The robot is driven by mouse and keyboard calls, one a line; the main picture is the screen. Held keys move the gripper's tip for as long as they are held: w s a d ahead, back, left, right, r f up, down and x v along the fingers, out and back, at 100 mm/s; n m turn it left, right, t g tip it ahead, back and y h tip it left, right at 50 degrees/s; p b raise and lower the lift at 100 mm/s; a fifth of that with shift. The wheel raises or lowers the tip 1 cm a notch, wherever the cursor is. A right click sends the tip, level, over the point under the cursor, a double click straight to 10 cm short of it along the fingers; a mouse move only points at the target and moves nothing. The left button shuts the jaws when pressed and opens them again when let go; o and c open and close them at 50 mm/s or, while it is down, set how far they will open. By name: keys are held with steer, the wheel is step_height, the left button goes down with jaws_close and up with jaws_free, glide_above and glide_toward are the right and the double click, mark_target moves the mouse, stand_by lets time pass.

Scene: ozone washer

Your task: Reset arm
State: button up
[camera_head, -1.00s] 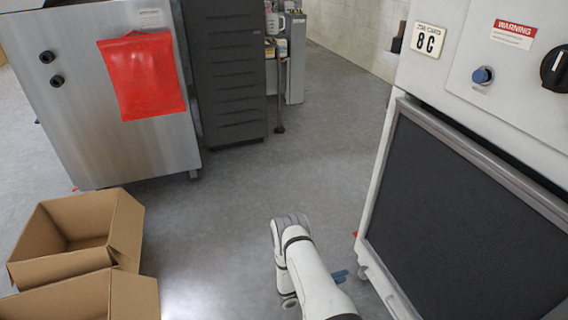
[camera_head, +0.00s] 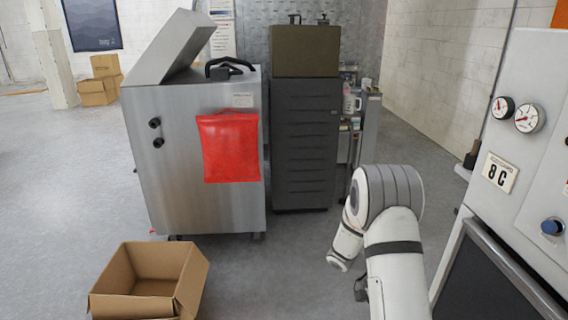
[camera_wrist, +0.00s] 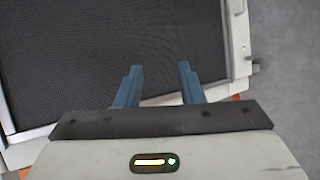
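My gripper (camera_wrist: 158,85) shows in the wrist view with its two blue fingers apart and nothing between them. Beyond the fingers is the dark mesh panel (camera_wrist: 90,50) of the white machine, with its pale frame at the right. In the head view my white arm rises at the lower right, bent at a rounded joint. The gripper's fingers cannot be made out there.
The white machine (camera_head: 520,200) with gauges stands close at the right of my arm. A steel washer (camera_head: 190,190) with a raised lid and red pouch (camera_head: 229,147) stands left, beside a dark drawer cabinet (camera_head: 305,140). An open cardboard box (camera_head: 110,304) is on the floor.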

steer(key=s+a+r+n+t+y+p, duration=0.1)
steer(key=s+a+r+p, duration=0.4)
steer(key=r, duration=0.8)
steer(key=s+a+r+n+t+y+p, duration=0.1)
steer(key=s+a+r+t+y+p, duration=0.3)
steer(key=r, duration=0.9)
steer(key=s+a+r+t+y+p, duration=0.2)
steer(key=s+a+r+y+p, duration=0.3)
steer(key=r, duration=0.7)
steer(key=s+a+p, duration=0.2)
steer(key=s+p, duration=0.1)
steer(key=s, duration=0.1)
steer(key=shift+s+a+r+n+t+y, duration=0.25)
steer(key=shift+a+r+n+t+y, duration=0.05)
steer(key=shift+r+n+t+y, duration=0.1)
steer(key=shift+d, duration=0.1)
